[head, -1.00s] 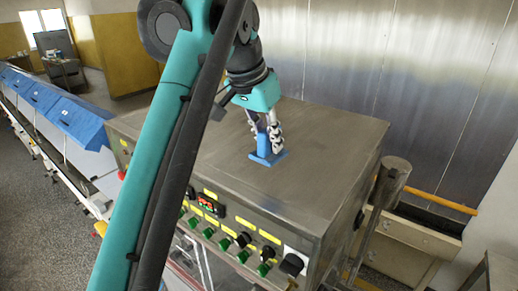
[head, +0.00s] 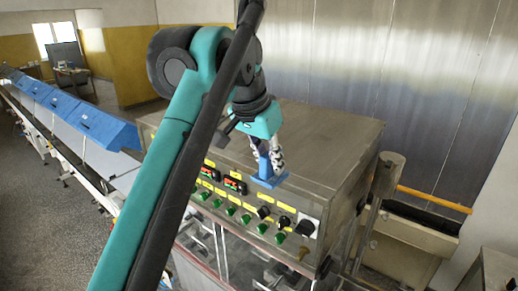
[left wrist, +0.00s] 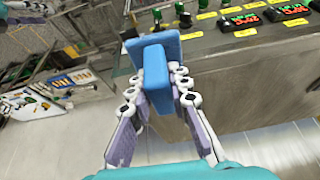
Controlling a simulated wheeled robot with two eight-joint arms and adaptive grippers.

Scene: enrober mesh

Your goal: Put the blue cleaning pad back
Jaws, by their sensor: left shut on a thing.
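The blue cleaning pad (head: 269,181) has a flat base and an upright blue grip. My left gripper (head: 266,158) is shut on that grip from above, with a finger on each side. In the head view the pad is at the front edge of the steel machine's top (head: 330,135), above the control panel. In the left wrist view the pad (left wrist: 158,47) sits between the fingers (left wrist: 160,78), with the panel beyond it. I cannot tell whether its base touches the machine.
The front panel carries green knobs (head: 230,211), black knobs and a lit red display (head: 235,183). A steel post (head: 378,195) and a bin with a yellow bar (head: 435,198) stand to the right. A conveyor with blue covers (head: 85,118) runs at left. Most of the machine top is bare.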

